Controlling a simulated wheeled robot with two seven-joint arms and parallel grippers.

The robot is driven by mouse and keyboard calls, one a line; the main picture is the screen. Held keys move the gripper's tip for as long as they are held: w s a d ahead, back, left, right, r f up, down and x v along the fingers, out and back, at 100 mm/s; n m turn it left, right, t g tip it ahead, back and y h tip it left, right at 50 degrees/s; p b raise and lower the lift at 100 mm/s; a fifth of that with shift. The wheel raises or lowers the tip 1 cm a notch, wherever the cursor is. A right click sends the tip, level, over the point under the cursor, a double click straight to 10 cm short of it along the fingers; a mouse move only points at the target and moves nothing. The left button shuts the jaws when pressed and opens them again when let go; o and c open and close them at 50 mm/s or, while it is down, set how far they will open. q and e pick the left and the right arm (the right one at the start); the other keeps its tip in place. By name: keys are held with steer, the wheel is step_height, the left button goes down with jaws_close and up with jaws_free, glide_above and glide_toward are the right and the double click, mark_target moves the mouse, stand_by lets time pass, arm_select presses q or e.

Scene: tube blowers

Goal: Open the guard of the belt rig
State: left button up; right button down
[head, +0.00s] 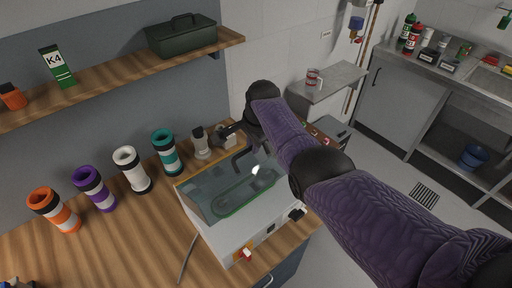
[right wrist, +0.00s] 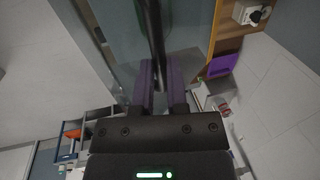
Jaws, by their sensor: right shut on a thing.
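The belt rig (head: 240,235) is a pale box on the wooden bench. Its clear guard (head: 206,195) lies over the green-edged belt loop (head: 243,193); I cannot tell whether it is raised slightly. A dark bar handle (head: 238,162) shows at the guard's back. My right arm reaches over the rig from the right, with the gripper (head: 229,129) at the back, its fingertips unclear there. In the right wrist view, the purple fingers of this gripper (right wrist: 160,72) are closed around the dark handle bar (right wrist: 153,30), beside the glassy panel (right wrist: 110,40). My left gripper is not in view.
Orange (head: 55,210), purple (head: 94,189), white (head: 131,170) and teal (head: 167,152) banded tubes stand left of the rig. A shelf (head: 130,74) with a green toolbox (head: 182,36) runs above. The bench's front left is mostly clear.

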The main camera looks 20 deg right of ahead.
steer(key=shift+a+f, duration=0.1)
steer(key=c, duration=0.9)
jaws_free()
steer(key=shift+o, duration=1.2)
steer(key=shift+w+a+f, duration=0.15)
steer(key=shift+w, duration=0.25)
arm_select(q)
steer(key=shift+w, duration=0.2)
arm_select(e)
steer(key=shift+s, duration=0.15)
steer(key=p+v, duration=0.2)
steer(key=v, duration=0.1)
steer(key=shift+r, duration=0.25)
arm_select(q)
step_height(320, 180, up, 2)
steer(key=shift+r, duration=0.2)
arm_select(e)
steer(key=v, duration=0.6)
steer(key=shift+r, duration=0.3)
steer(key=shift+s, duration=0.1)
